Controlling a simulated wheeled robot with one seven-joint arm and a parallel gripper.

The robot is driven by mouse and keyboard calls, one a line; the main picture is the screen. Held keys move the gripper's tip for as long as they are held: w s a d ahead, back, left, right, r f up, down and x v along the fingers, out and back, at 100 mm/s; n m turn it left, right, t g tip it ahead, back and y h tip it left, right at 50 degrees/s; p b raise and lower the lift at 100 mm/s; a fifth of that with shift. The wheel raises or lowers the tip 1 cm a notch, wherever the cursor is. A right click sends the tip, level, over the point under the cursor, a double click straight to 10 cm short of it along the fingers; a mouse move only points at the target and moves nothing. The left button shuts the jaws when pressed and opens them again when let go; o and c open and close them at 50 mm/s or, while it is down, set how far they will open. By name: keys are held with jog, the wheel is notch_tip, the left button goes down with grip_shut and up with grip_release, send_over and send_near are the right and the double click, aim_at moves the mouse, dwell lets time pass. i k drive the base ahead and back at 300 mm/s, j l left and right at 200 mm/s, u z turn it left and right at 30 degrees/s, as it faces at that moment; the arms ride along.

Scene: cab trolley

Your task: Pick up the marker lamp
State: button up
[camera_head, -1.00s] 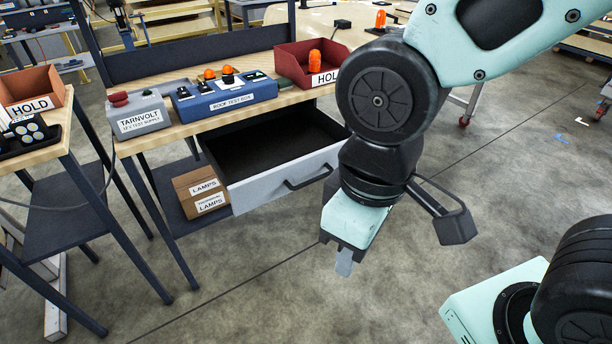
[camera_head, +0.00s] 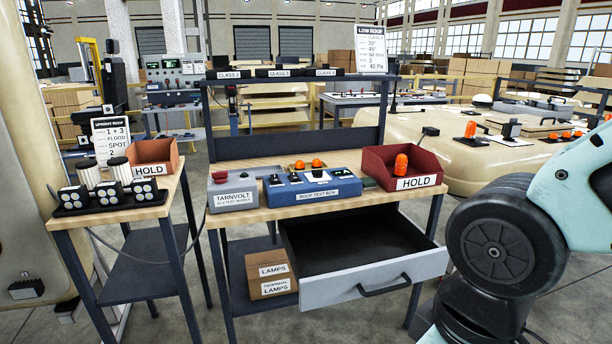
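Several orange lamps are in view, and I cannot tell which one is the marker lamp. One orange lamp (camera_head: 401,163) stands in the red HOLD bin (camera_head: 376,168) at the right end of the bench. Two small orange domes (camera_head: 316,164) show at the back of the blue roof test box (camera_head: 312,188). More orange lamps (camera_head: 470,129) sit on the cream roof panel (camera_head: 455,165) at the right. My arm shows at the lower right; the fingers of my gripper are outside the picture.
The bench drawer (camera_head: 360,285) is pulled open and looks empty. A side table at left carries black lamp clusters (camera_head: 110,197) and an orange-brown HOLD bin (camera_head: 153,156). A grey Tarnvolt supply (camera_head: 233,193) sits left of the test box.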

aim_at(300, 166)
jog(key=u, duration=1)
jog(key=i+l+u, duration=0.1)
jog(key=l+u, duration=0.3)
jog(key=i+l+u, duration=0.1)
jog(key=l+u, duration=0.6)
jog(key=u, duration=0.15)
jog(key=l+u, duration=0.4)
jog(key=k+l, duration=0.1)
jog(key=l, duration=0.3)
jog(key=k+l+u, duration=0.1)
jog(key=l, duration=0.3)
jog(key=k+l, duration=0.15)
jog(key=l, duration=0.25)
jog(key=k+l+u, duration=0.1)
jog(key=l, duration=0.25)
jog(key=k+l, duration=0.15)
jog(key=l, duration=0.25)
jog(key=k+l, duration=0.1)
jog(key=l, duration=0.25)
jog(key=k+l+u, duration=0.1)
jog(key=l, duration=0.3)
